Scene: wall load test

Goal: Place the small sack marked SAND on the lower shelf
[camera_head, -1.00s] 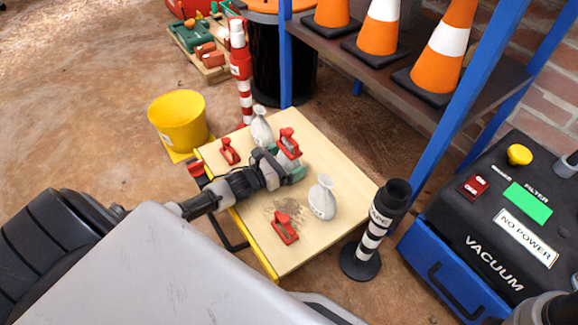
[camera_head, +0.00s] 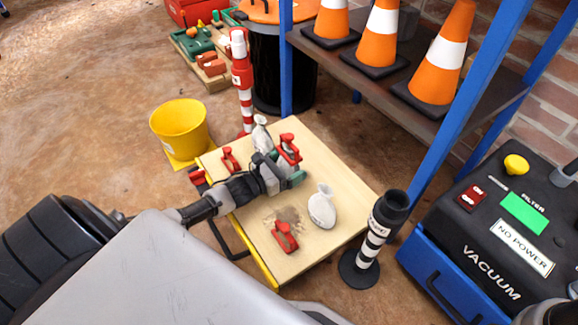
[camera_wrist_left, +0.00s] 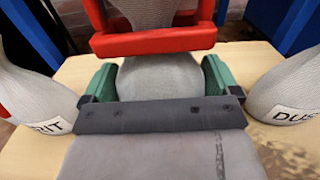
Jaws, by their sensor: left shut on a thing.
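My left gripper (camera_head: 284,170) is low over the wooden bench top (camera_head: 338,178). In the left wrist view its green fingertips (camera_wrist_left: 160,80) are shut on a pale middle sack (camera_wrist_left: 160,76), one on each side. A red clamp (camera_wrist_left: 155,40) crosses in front of its upper part. No label shows on this sack, so I cannot read SAND. A sack marked GRIT (camera_wrist_left: 35,95) stands on the left and one marked DUST (camera_wrist_left: 290,90) on the right. A blue rack carries a dark shelf (camera_head: 345,62); whether it is the lower one, I cannot tell.
Orange cones (camera_head: 436,62) stand on the shelf.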

